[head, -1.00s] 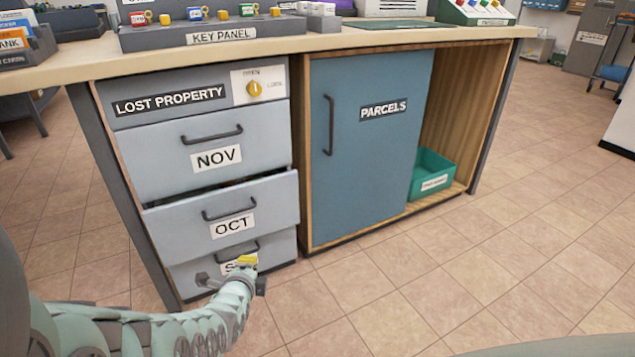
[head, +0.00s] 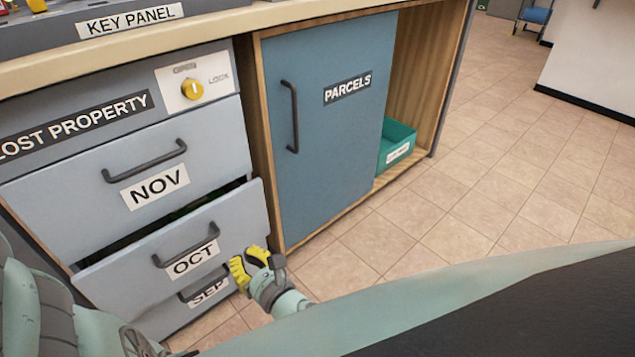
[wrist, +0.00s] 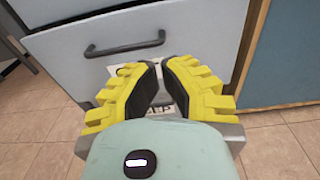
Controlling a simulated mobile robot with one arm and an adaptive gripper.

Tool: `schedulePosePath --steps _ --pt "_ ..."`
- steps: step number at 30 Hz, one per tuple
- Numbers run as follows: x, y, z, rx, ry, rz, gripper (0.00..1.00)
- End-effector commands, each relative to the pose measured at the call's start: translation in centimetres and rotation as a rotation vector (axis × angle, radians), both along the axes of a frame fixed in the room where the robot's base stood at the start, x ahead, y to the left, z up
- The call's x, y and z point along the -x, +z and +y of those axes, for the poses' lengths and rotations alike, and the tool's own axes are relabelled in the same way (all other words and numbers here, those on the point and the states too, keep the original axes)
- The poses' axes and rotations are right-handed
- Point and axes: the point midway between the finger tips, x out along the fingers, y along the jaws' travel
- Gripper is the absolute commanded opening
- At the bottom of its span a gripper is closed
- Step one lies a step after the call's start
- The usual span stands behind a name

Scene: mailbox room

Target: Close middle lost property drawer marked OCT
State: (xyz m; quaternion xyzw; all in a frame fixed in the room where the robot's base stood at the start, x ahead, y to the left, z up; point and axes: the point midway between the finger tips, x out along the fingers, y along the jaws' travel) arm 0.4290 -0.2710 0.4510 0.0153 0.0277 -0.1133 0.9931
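The grey middle drawer marked OCT (head: 235,215) stands partly pulled out of the lost property cabinet, with a dark gap above its front. Its dark bar handle (head: 186,247) is free. My gripper (head: 247,262), with yellow fingers, is at the drawer's lower right corner, near the SEP label; I cannot tell whether it touches the front. In the wrist view my gripper (wrist: 161,62) has its fingertips close together with nothing visible between them. The OCT front (wrist: 190,25) and handle (wrist: 124,47) lie ahead of it, and the fingers partly cover the OCT label.
The NOV drawer (head: 90,205) above is shut. The SEP drawer (head: 185,320) below is partly hidden. A yellow lock knob (head: 192,90) sits at the top. Tiled floor (head: 480,190) is clear on the right.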

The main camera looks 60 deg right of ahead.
Motion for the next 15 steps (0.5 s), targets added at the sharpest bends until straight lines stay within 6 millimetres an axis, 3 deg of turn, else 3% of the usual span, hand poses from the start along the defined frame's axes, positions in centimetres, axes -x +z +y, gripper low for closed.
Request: schedulePosePath --steps 3,7,15 --pt "0.4 1.4 -0.1 0.038 -0.01 -0.054 0.0" --pt "-0.6 1.6 -0.3 0.045 -0.007 -0.061 0.0" --pt "-5.6 1.3 -1.5 0.042 -0.006 -0.059 0.0"
